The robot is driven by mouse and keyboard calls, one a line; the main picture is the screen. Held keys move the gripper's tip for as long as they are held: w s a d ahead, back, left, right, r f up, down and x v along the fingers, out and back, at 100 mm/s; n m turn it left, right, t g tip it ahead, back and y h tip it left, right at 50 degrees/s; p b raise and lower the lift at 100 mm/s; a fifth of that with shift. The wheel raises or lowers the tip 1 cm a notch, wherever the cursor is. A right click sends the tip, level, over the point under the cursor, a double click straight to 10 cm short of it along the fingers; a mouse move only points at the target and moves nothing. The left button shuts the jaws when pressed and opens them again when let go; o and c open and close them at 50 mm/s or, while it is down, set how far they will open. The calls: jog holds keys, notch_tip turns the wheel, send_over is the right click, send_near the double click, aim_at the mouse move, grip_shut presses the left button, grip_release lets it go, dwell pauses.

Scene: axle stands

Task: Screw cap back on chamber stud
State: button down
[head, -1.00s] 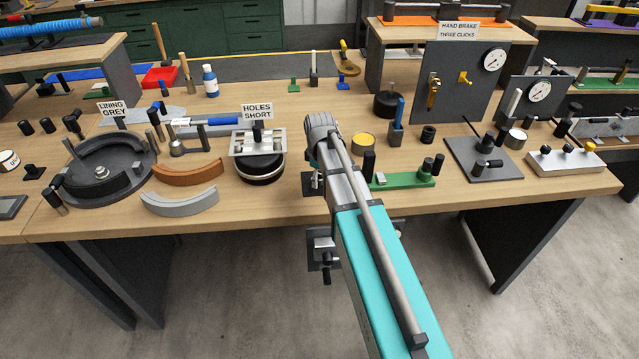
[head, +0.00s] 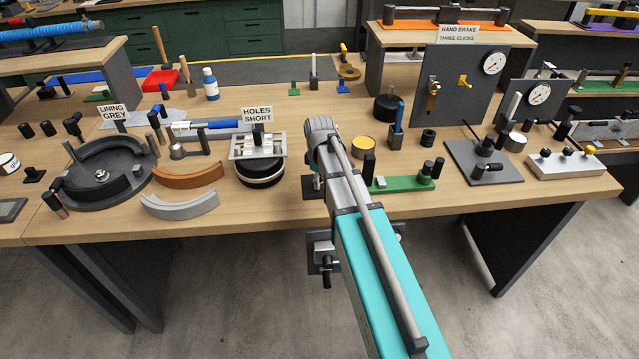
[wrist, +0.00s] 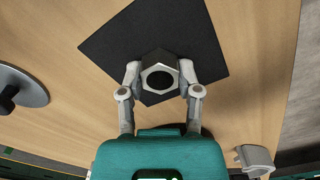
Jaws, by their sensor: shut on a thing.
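In the wrist view, my gripper (wrist: 160,78) has its two grey fingers closed on opposite sides of a grey hexagonal cap (wrist: 148,94) with a dark round centre. The cap is in line with a flat black square plate (wrist: 190,35) on the wooden bench. No stud can be made out; the cap and fingers cover what is under them. I cannot tell whether the cap touches anything below. In the head view, my arm hides the gripper and cap, and part of the dark plate (head: 309,187) shows left of the arm near the bench's front edge.
A green base with black posts (head: 405,183) stands just right of my arm, with a yellow-topped tin (head: 362,147) behind it. A black drum with a metal top (head: 260,174) stands to the left. Bare wood lies around the plate.

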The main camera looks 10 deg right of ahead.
jog(key=shift+r+p, duration=2.4)
jog(key=shift+r, duration=0.1)
jog(key=c, duration=1)
grip_release()
grip_shut()
